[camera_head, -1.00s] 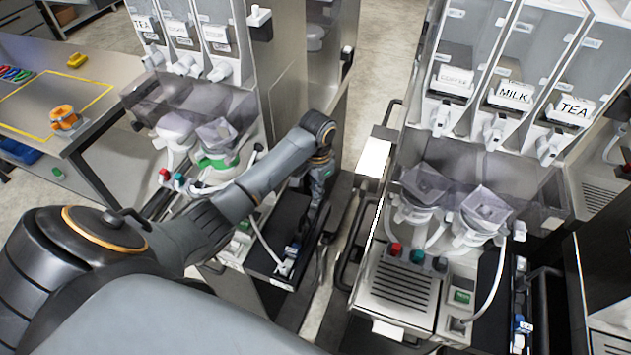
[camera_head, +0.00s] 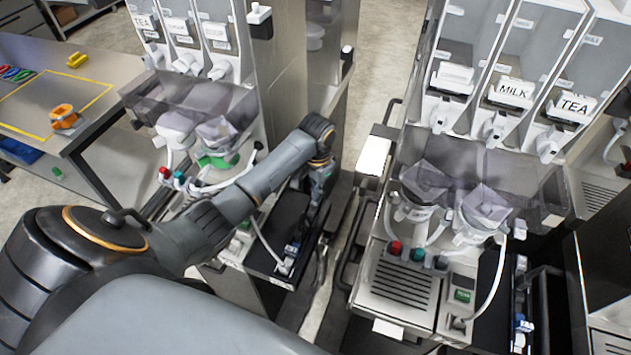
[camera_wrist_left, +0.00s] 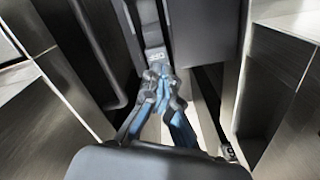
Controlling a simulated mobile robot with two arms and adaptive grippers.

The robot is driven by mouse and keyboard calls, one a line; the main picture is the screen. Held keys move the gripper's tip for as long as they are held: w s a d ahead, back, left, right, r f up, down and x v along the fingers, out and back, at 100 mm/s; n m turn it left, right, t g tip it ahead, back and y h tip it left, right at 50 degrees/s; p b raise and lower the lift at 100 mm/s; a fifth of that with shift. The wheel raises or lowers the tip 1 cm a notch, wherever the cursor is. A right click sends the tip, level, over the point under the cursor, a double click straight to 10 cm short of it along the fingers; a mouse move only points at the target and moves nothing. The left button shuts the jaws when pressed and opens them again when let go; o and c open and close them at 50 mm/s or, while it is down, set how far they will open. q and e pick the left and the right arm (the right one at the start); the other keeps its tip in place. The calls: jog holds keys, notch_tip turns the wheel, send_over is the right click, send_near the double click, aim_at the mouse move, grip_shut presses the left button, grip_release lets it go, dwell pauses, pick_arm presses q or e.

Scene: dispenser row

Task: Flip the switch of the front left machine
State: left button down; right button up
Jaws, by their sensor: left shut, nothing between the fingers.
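The left machine (camera_head: 262,85), a tall dispenser with labelled canisters, stands left of centre in the head view. A black side panel (camera_head: 275,240) is at its lower right, with a small blue and white fitting (camera_head: 287,262) near the front. My left gripper (camera_head: 318,183) is beside the machine's right side, partly hidden by its own arm. In the left wrist view my left gripper (camera_wrist_left: 158,76) is shut and empty, its tips close to a small grey block with a pale label (camera_wrist_left: 155,54). I cannot tell if this is the switch, or whether the tips touch it.
A second dispenser (camera_head: 405,290) with MILK and TEA canisters stands to the right, across a narrow gap. A dark handle bar (camera_head: 345,240) projects into that gap. A worktable (camera_head: 100,85) with coloured items is at the far left. In the wrist view metal walls close in on both sides.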

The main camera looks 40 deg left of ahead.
pick_arm(q)
notch_tip(320, 180, up, 2)
jog(key=shift+w+a+p, duration=0.1)
jog(key=shift+p, duration=0.75)
jog(key=shift+r, duration=2.35)
